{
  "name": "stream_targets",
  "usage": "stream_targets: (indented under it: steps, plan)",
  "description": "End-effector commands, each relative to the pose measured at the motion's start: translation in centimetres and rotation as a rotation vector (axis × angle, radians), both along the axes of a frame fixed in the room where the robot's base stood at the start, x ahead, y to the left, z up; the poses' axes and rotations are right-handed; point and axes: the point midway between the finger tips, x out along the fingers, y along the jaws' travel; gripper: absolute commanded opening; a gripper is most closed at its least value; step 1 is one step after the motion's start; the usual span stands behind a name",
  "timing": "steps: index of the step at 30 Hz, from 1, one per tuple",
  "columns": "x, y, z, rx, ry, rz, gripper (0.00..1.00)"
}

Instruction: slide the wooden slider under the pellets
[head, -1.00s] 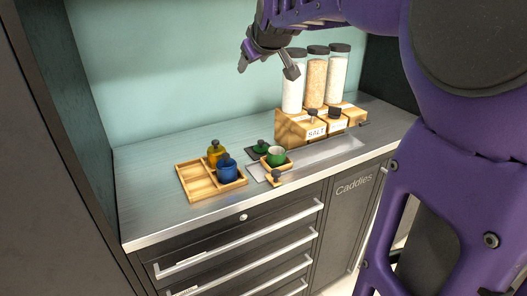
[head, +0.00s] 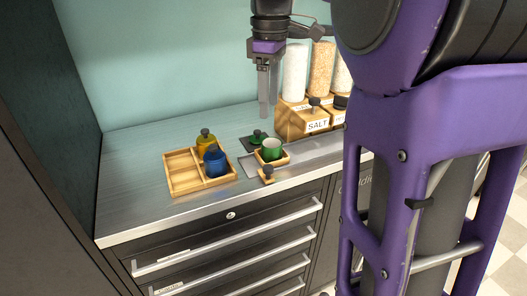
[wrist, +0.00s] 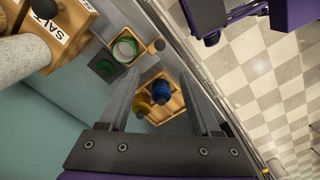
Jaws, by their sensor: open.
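The wooden slider (head: 268,174) is a small square carrier with a dark knob on its front end, sitting on a metal strip on the counter. It holds a green cup (head: 271,149). It also shows in the wrist view (wrist: 142,57), up and left of the fingers. The pellets (head: 321,70) are in clear tubes standing in a wooden block labelled SALT (head: 301,122), right of the slider. My gripper (head: 268,112) is open and empty, pointing down above and behind the slider. In the wrist view its fingers (wrist: 160,75) are spread apart.
A divided wooden tray (head: 183,176) with a yellow pot (head: 206,143) and a blue pot (head: 214,164) lies left of the slider. A green lid (head: 257,138) lies behind the cup. The metal strip (head: 310,152) runs right, past the block. Counter space behind the tray is clear.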

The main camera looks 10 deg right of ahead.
Motion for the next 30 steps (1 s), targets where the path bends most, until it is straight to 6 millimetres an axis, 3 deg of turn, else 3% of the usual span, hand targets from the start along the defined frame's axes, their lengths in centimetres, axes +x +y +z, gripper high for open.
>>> stream_targets:
  steps: [21,30]
  plan:
    - [0.0,0.0,-14.3,-0.001,0.001,-0.001,0.64]
    - [0.0,0.0,-16.9,0.000,-0.002,-0.002,0.64]
